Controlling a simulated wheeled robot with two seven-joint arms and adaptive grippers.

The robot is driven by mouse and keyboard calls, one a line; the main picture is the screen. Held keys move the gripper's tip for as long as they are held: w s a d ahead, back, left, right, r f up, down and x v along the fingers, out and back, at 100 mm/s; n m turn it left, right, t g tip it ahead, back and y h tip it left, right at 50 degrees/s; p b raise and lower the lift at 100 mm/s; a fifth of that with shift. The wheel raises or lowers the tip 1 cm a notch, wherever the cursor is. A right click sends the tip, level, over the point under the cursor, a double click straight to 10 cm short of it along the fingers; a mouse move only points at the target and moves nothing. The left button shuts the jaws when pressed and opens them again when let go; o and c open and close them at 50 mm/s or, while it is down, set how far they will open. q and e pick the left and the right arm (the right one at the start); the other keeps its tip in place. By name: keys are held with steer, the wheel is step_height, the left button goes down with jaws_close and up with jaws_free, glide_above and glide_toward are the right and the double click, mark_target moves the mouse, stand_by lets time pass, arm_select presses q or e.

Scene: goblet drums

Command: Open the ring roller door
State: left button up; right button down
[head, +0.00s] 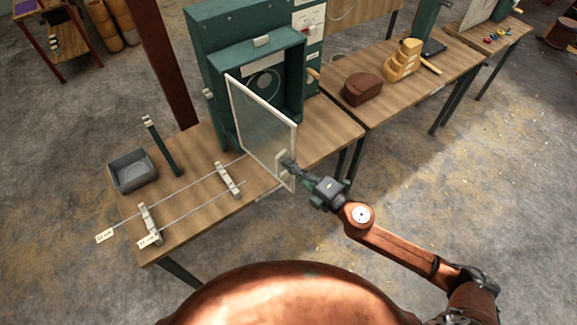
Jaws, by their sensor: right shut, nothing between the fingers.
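The ring roller is a green cabinet (220,95) standing on the wooden workbench. Its door (262,125), a clear panel in a white frame, stands swung out from the cabinet front towards me, so the inside with a round ring shape (262,84) shows. My right gripper (289,165) is at the door's near lower edge, by the white handle (281,160). It looks shut, and I cannot tell whether it touches the handle. My left gripper is not in view.
On the bench (190,200) left of the door lie two thin rods on white supports (228,180), with a grey bin (132,171) and a green post (162,148) behind. A second bench at right holds a brown block (362,89) and a yellow wooden object (402,62).

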steer(key=shift+s+a+p, duration=0.3)
steer(key=shift+a+p, duration=0.05)
steer(key=shift+a, duration=0.1)
steer(key=b+v, duration=0.1)
steer(key=v, duration=0.8)
steer(key=shift+s+d, duration=0.2)
steer(key=shift+d, duration=0.05)
